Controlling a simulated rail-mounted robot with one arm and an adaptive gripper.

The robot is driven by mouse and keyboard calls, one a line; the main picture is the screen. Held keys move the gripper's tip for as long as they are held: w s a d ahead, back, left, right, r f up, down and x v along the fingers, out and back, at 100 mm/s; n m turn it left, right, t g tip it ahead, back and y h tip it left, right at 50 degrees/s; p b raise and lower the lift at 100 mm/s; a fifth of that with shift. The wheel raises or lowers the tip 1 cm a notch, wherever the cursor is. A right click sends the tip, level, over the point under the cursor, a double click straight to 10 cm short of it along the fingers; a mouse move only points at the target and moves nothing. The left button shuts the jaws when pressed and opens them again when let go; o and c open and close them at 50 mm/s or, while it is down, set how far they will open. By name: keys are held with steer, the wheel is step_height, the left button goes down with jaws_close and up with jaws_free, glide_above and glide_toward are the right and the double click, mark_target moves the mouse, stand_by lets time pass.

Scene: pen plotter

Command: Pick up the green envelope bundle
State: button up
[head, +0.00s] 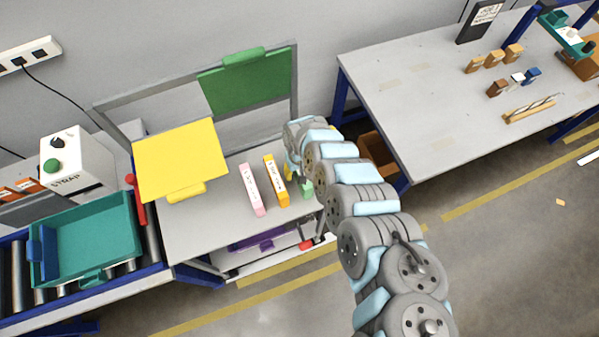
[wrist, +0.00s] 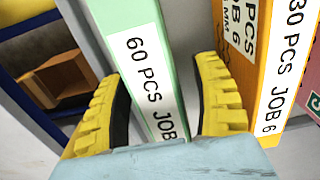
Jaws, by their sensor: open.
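The green envelope bundle (wrist: 107,14) stands on the table between my open fingers in the wrist view. It is pale green with a white label that reads "60 PCS JOB"; its near end is hidden by my gripper. In the head view a small part of the green bundle (head: 307,189) shows beside my arm. My gripper (wrist: 158,75) has one yellow finger on each side of the bundle, open. I cannot tell whether either finger touches it. In the head view my gripper is mostly hidden behind my wrist.
An orange bundle (head: 276,180) stands just left of the green one in the head view, close to one finger in the wrist view. A pink bundle (head: 252,190) is further left. A yellow panel (head: 180,158) and green panel (head: 245,92) rise around the table.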

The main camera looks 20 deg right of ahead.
jaws_close()
stand_by(0.3)
stand_by(0.3)
